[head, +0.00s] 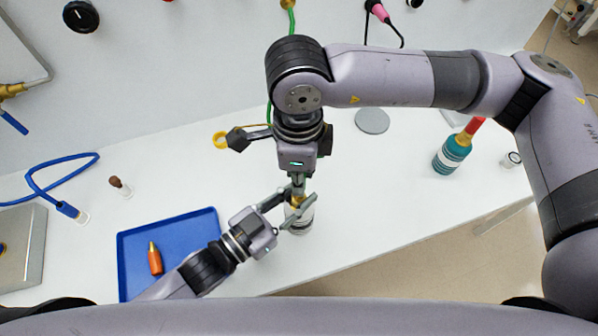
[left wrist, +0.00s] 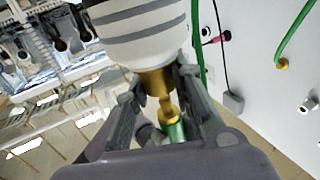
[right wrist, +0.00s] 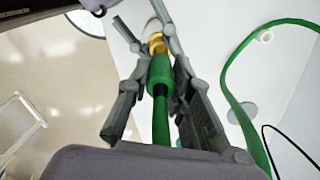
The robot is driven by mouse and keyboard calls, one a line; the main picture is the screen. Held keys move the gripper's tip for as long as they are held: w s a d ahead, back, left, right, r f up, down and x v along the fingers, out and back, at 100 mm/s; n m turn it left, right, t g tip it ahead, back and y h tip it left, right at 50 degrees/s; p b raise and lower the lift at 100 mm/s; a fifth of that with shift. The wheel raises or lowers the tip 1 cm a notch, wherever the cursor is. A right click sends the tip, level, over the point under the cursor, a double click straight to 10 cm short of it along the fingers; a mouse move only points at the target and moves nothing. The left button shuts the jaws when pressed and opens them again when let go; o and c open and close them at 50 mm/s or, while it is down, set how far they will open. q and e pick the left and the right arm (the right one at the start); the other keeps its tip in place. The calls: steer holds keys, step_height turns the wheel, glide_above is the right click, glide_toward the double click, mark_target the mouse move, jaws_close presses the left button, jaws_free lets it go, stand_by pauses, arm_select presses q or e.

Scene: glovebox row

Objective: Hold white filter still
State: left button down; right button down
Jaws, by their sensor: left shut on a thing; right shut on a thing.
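The left wrist view shows the filter's banded body (left wrist: 140,28) and the neck (left wrist: 154,84) between the fingers. My right gripper (head: 298,183) points down from above and is shut on a green hose end (right wrist: 160,75). In the right wrist view this end meets the brass neck (right wrist: 156,42); whether it is fully seated I cannot tell.
The green hose (right wrist: 232,85) runs to the back wall.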

steer(key=shift+f, duration=1.45)
steer(key=shift+r, duration=0.15)
steer(key=shift+r, duration=1.05)
steer(key=shift+f, duration=0.85)
stand_by(0.9)
steer(key=c, duration=1.3)
jaws_free()
steer(key=shift+c, duration=0.2)
step_height(320, 180, up, 12)
steer(key=shift+r, duration=0.1)
